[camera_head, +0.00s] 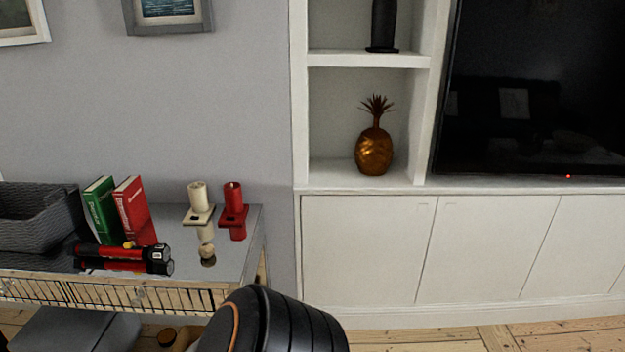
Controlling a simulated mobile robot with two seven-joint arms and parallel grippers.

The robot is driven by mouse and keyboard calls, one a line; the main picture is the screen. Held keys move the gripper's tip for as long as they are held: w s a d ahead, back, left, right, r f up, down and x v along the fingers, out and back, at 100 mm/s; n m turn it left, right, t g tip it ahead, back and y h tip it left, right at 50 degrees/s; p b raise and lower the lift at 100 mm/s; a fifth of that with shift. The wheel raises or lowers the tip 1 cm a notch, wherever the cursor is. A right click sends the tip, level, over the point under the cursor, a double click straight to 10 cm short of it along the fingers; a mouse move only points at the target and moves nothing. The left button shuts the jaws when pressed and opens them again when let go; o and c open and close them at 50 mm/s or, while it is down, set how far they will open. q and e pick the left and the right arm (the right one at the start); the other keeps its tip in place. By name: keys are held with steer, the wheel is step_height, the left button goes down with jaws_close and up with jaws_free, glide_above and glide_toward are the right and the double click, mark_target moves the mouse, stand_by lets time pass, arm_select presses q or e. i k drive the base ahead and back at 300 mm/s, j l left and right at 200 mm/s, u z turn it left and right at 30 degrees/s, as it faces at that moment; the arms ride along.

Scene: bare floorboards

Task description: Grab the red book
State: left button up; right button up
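The red book (133,208) stands nearly upright, tilted a little, on the reflective top of a side table (232,257) at the left. A green book (103,209) stands just to its left, close beside it. The lower front of the red book is partly hidden by a black and red flashlight (122,252) lying in front. A black rounded arm part of mine shows at the bottom centre, in front of the table's right end. Neither gripper's fingers are in view.
A grey woven basket (38,217) is left of the books. A white candle (198,198) and a red candle (233,197) in holders stand to the right, with a small round object (206,251) in front. White cabinets (367,247) fill the right.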

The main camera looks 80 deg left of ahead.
mark_target(131, 202)
steer(key=u, duration=3.8)
